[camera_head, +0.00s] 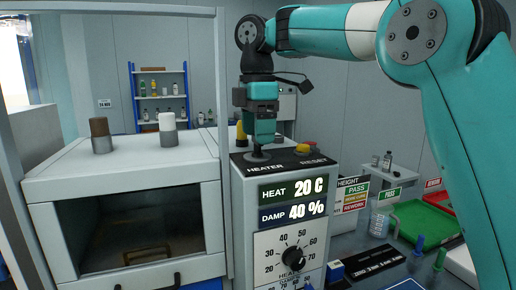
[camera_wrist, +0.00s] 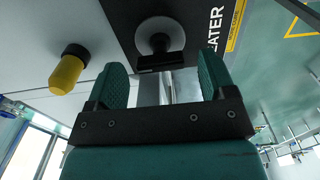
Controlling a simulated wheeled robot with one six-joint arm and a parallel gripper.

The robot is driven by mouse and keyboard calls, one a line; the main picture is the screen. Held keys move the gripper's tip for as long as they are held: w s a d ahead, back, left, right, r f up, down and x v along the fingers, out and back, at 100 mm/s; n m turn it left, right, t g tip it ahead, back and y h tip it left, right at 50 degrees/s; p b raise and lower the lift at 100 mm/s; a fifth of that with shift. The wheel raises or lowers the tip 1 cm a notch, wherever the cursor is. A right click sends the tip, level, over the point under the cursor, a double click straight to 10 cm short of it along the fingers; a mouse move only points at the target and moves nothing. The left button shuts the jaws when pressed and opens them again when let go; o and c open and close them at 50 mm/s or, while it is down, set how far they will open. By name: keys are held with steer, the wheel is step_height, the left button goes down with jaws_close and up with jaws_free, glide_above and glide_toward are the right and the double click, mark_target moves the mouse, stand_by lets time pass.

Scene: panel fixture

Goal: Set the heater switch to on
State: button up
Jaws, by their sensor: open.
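The heater switch (camera_head: 257,154) stands on the black top plate of the grey control box, beside the HEATER label. In the wrist view the switch (camera_wrist: 157,44) shows a round grey base and a dark lever. My gripper (camera_head: 264,138) points down just above the switch and partly hides it in the head view. In the wrist view my gripper (camera_wrist: 162,78) has its two teal fingers apart, with nothing between them; the lever lies just beyond the fingertips. Contact cannot be told. The heat display (camera_head: 291,189) reads 20 C.
A damp display (camera_head: 291,212) reads 40 %, above a dial (camera_head: 293,258). A white chamber (camera_head: 130,180) stands at left; a green tray (camera_head: 424,222) lies at right.

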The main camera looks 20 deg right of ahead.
steer(key=shift+f, duration=0.35)
steer(key=c, duration=0.9)
steer(key=shift+c, duration=0.2)
